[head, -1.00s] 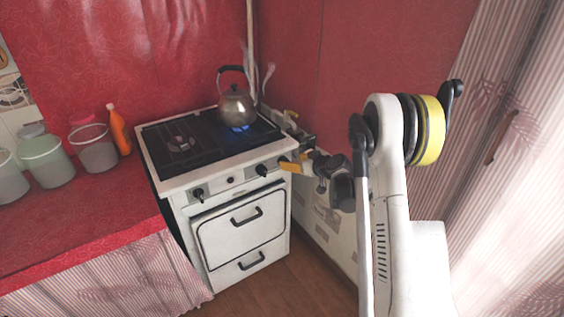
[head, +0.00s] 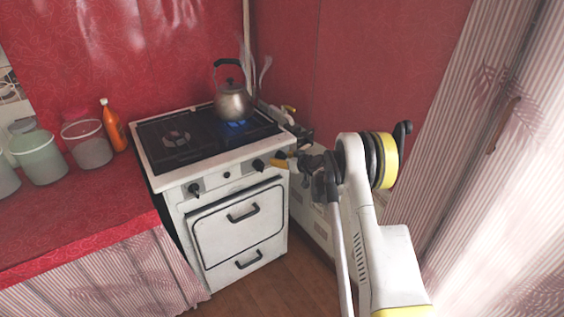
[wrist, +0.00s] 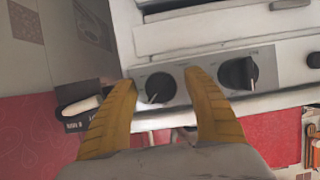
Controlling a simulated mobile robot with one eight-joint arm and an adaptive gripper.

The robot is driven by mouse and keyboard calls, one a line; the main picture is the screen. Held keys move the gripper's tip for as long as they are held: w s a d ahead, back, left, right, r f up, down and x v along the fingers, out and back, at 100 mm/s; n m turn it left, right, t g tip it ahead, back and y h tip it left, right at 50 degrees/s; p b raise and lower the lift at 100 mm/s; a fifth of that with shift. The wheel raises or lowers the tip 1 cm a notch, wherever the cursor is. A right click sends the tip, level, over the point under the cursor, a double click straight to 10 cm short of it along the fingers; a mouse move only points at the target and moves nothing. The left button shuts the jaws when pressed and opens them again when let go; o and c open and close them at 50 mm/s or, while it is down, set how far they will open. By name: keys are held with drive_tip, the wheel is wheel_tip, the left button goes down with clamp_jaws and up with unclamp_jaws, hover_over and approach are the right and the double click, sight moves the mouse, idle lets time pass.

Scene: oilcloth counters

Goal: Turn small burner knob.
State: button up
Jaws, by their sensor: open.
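The white stove (head: 240,222) stands in the corner with dark knobs along its front panel. My gripper (head: 279,162) is at the panel's right end, yellow fingers open. In the wrist view, which appears upside down, the gripper (wrist: 160,80) has a round black knob (wrist: 158,88) between its fingertips, with gaps on both sides. A second black knob (wrist: 238,73) is just right of the right finger; it also shows in the head view (head: 258,164). Another knob (head: 194,188) is at the panel's left end. Labels are too small to tell which knob serves the small burner.
A steaming kettle (head: 234,101) sits over a blue flame (head: 236,125) at the right of the cooktop. The red wall is close on the right. Jars and an orange bottle (head: 113,127) stand on the left counter.

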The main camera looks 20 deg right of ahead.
drive_tip(key=c, duration=1.2)
drive_tip(key=n+h, duration=0.2)
drive_tip(key=n, duration=0.1)
drive_tip(key=shift+w+n+t+h, duration=0.1)
drive_tip(key=shift+n+t+h, duration=0.75)
drive_tip(key=shift+n, duration=0.65)
drive_tip(key=shift+h, duration=0.25)
drive_tip(key=o, duration=1.2)
